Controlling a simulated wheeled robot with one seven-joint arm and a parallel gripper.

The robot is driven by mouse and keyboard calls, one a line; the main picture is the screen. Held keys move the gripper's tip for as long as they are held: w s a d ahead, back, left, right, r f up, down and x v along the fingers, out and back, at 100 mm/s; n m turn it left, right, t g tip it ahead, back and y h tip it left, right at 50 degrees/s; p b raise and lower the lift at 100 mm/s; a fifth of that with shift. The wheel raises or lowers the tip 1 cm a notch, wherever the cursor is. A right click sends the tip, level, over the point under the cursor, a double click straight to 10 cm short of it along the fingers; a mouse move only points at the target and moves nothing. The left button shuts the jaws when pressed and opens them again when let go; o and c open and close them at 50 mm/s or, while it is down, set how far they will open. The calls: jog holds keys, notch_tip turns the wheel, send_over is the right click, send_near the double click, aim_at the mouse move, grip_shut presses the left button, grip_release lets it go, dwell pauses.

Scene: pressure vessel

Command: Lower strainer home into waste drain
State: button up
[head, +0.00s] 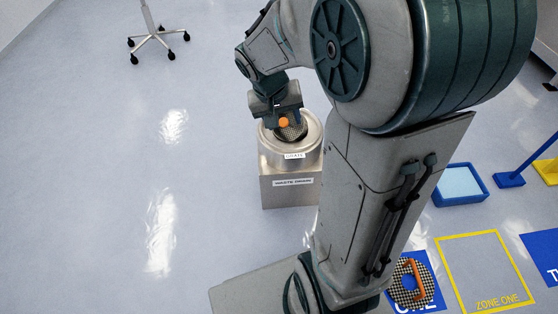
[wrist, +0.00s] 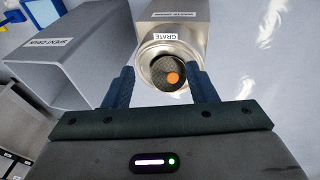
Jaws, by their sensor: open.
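The waste drain (head: 291,188) is a metal box labelled WASTE DRAIN with a round rim on top marked GRATE. The strainer (head: 293,133), a dark mesh disc with an orange knob, is within the rim's opening. I cannot tell whether it sits flush. In the wrist view the strainer (wrist: 160,79) shows its knob just ahead of and between the fingers. My gripper (head: 277,116) is above the drain, partly covering the strainer's far side.
In the wrist view, a grey open bin labelled SPENT GRAIN (wrist: 75,65) stands left of the drain. A checked piece with an orange handle (head: 411,283) lies on a blue mat at lower right, beside a yellow-outlined zone (head: 485,270). A blue tray (head: 460,184) lies right.

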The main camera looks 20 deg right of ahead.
jog(key=s+a+r+n+y, duration=0.1)
jog(key=s+a+n+y, duration=0.2)
jog(key=s, duration=1)
jog(key=a, duration=0.3)
jog(key=shift+s+a, duration=0.15)
jog(key=shift+s, duration=0.15)
jog(key=shift+r, duration=0.1)
